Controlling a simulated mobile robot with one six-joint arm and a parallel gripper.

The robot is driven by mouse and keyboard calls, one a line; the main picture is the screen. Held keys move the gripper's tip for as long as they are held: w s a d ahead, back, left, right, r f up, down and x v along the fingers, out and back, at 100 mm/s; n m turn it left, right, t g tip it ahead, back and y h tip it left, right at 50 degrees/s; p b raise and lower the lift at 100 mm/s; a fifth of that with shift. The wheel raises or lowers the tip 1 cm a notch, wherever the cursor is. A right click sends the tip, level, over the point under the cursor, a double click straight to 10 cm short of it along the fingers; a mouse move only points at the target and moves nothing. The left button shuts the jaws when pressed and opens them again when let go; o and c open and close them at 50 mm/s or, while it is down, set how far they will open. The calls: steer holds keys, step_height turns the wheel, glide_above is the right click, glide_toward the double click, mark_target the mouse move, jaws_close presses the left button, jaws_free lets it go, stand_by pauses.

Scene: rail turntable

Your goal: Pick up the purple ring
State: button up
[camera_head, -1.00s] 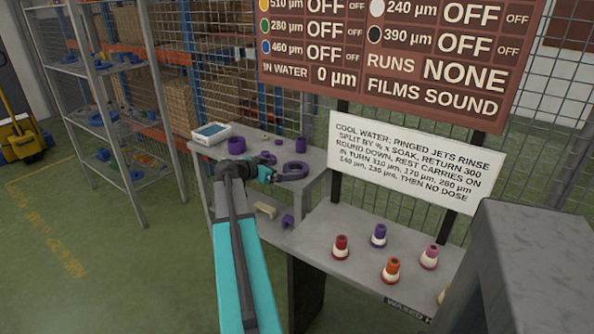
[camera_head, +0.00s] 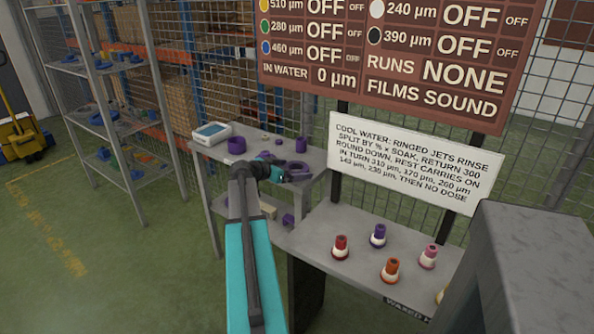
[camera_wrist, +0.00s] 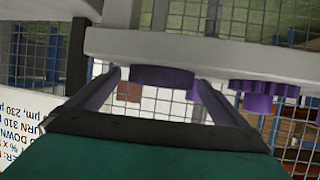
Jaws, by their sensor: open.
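The purple ring (camera_head: 297,165) lies flat on the grey side table in the head view, its near part covered by my gripper (camera_head: 299,177). In the wrist view, which is upside down, a flat purple piece (camera_wrist: 162,76), likely the ring seen edge-on, shows between the fingers of my gripper (camera_wrist: 156,84). The fingers are apart and nothing is held. Whether they touch the ring I cannot tell.
A purple cup-like piece (camera_head: 237,146), a purple cylinder (camera_head: 301,145) and a purple toothed piece (camera_wrist: 264,92) share the table with a white device (camera_head: 211,133). Coloured bottle-like pieces (camera_head: 392,270) stand on the front-right bench (camera_head: 345,222). Wire mesh stands behind.

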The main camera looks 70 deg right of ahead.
steer(key=c, duration=1.4)
steer(key=shift+r, duration=0.15)
steer(key=shift+r, duration=1.1)
steer(key=a+r, duration=0.1)
steer(key=a, duration=0.4)
steer(key=a+b, duration=0.1)
steer(key=a, duration=0.4)
steer(key=a+r+b, duration=0.1)
steer(key=a, duration=0.5)
steer(key=shift+s+r, duration=0.3)
steer(key=shift+s, duration=0.05)
